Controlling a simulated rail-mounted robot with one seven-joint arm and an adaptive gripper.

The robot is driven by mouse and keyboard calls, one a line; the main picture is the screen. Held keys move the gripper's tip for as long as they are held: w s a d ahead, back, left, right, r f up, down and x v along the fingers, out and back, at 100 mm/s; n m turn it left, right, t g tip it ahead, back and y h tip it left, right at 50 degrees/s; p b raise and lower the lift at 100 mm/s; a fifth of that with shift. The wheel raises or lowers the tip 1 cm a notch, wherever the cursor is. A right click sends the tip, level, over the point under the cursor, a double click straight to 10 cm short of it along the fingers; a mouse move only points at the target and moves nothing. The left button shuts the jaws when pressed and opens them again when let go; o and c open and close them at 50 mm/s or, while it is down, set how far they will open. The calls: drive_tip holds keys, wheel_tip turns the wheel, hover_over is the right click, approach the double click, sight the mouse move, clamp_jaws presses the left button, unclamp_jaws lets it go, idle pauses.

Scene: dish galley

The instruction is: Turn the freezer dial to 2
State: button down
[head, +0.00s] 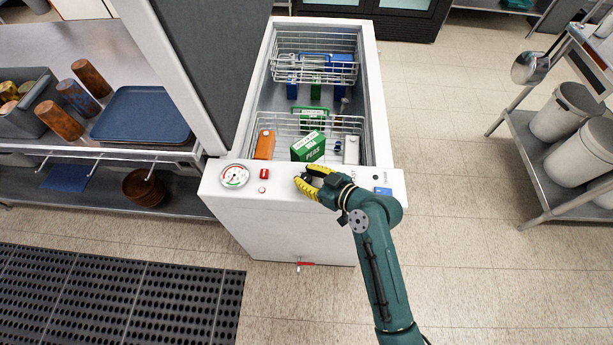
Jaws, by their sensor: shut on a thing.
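The white chest freezer (285,222) stands in the middle of the head view with its grey lid raised at the left. The freezer dial (299,180) is a small dark knob on the front panel, mostly hidden by my gripper. My gripper (308,180), with yellow fingers, reaches in from the right and is shut on the dial. The dial's numbers and its pointer cannot be made out. A round gauge (234,176) and a red switch (265,174) sit left of the dial on the same panel.
Wire baskets (318,122) in the open freezer hold several boxes, including a green peas box (308,147) just behind the panel. A counter with a blue tray (141,114) is at left. A shelf with white buckets (565,112) is at right. The floor around my arm is clear.

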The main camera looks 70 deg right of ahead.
drive_tip(key=shift+f, duration=0.25)
drive_tip(key=c, duration=1)
unclamp_jaws()
drive_tip(key=o, duration=0.3)
drive_tip(key=shift+r, duration=0.15)
drive_tip(key=v, duration=1.2)
